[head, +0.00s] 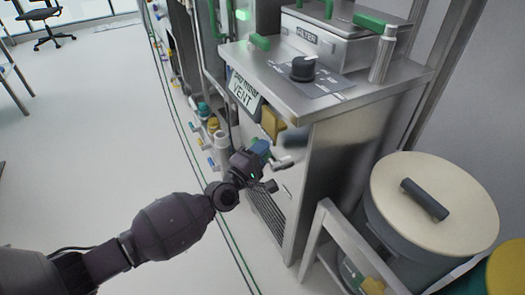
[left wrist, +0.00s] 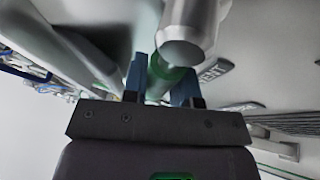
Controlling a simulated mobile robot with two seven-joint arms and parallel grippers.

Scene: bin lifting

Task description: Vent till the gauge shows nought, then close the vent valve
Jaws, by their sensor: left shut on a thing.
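A sign reading VENT (head: 243,90) is fixed to the front of the metal cabinet (head: 330,170) in the head view; part of it also shows in the left wrist view (left wrist: 214,73). My left gripper (head: 270,158) is at the cabinet's front, below the sign. In the left wrist view its blue fingers (left wrist: 161,88) stand on either side of a green valve handle (left wrist: 163,74) and are shut on it. A grey metal cylinder (left wrist: 188,30) stands in front of the handle and hides part of it. I cannot make out a gauge. My right gripper is not in view.
On the cabinet top are a black knob (head: 303,68) and a metal box marked FILTER (head: 335,45). A drum with a cream lid (head: 432,205) stands close at the right. Several pipes and fittings line the rack behind.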

